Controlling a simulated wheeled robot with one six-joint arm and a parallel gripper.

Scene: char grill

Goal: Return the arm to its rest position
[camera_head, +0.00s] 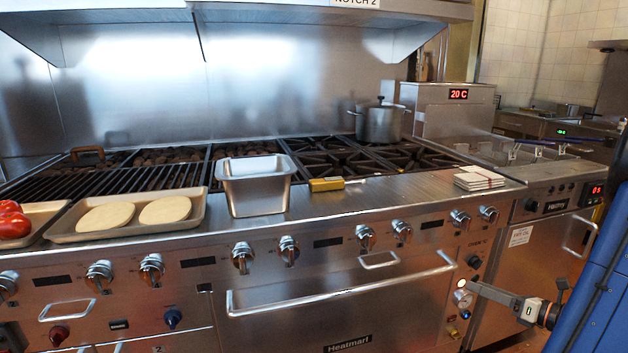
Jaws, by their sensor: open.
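My gripper (478,290) is at the lower right, in front of the range's right end. Its grey fingers point left, towards a lit round knob on the range front. Its white and black wrist is behind them to the right. The jaws are open and I see nothing held between them. Whether the fingertips touch the range front cannot be told from this view. Only the end of my arm shows; the rest is outside the picture or hidden.
The steel range (330,240) has protruding knobs and an oven handle (340,290). On it are a tray (80,236) with two pale rounds, a steel pan (256,190), a yellow-handled tool (326,184), a pot (378,125) and white squares (479,178). A fryer (545,205) stands right.

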